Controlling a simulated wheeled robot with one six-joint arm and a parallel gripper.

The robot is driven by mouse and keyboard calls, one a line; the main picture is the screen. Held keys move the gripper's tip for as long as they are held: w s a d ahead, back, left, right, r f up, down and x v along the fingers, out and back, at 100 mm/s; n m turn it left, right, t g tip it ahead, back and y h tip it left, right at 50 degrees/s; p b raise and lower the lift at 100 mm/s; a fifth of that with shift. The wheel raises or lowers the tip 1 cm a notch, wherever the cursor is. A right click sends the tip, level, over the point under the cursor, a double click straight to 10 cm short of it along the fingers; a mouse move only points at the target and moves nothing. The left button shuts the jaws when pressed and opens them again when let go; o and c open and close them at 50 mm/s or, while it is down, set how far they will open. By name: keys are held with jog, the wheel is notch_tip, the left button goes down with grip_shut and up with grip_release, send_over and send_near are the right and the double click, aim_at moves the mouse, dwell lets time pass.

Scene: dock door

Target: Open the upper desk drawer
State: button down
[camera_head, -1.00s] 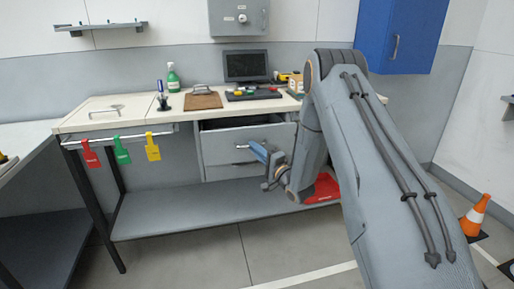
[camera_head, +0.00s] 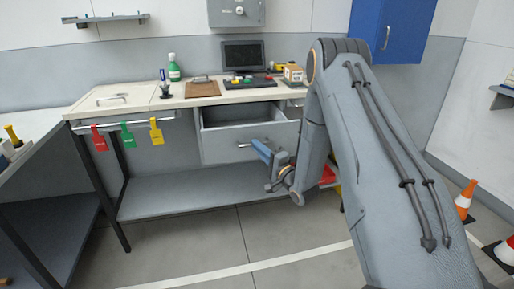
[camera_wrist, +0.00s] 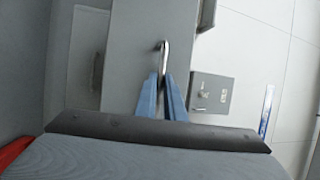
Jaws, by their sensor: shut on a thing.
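The upper desk drawer (camera_head: 222,148) stands open under the workbench, with its grey front pulled out and its dark, empty-looking inside (camera_head: 240,115) visible from above. Its bar handle (camera_head: 245,145) is at the middle of the front. My gripper (camera_head: 256,146) is shut on this handle, with blue fingers reaching in from the right. In the wrist view, the fingers (camera_wrist: 161,78) close together at the end of the silver handle (camera_wrist: 164,48) on the grey drawer front (camera_wrist: 130,45). The lower drawer is hidden behind the upper drawer's front.
The workbench (camera_head: 135,105) holds a green bottle (camera_head: 174,70), a clipboard (camera_head: 203,88) and a monitor (camera_head: 243,54). Red, green and yellow tags (camera_head: 127,136) hang at the left. A low shelf (camera_head: 180,195) lies below. Traffic cones (camera_head: 464,202) stand right. The floor in front is clear.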

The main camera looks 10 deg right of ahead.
jog(key=shift+a, duration=0.1)
jog(key=c, duration=1.8)
grip_release()
jog(key=shift+c, duration=0.2)
jog(key=b+v, duration=0.1)
jog(key=v, duration=0.6)
jog(key=shift+s+d, duration=0.25)
jog(key=shift+s, duration=0.1)
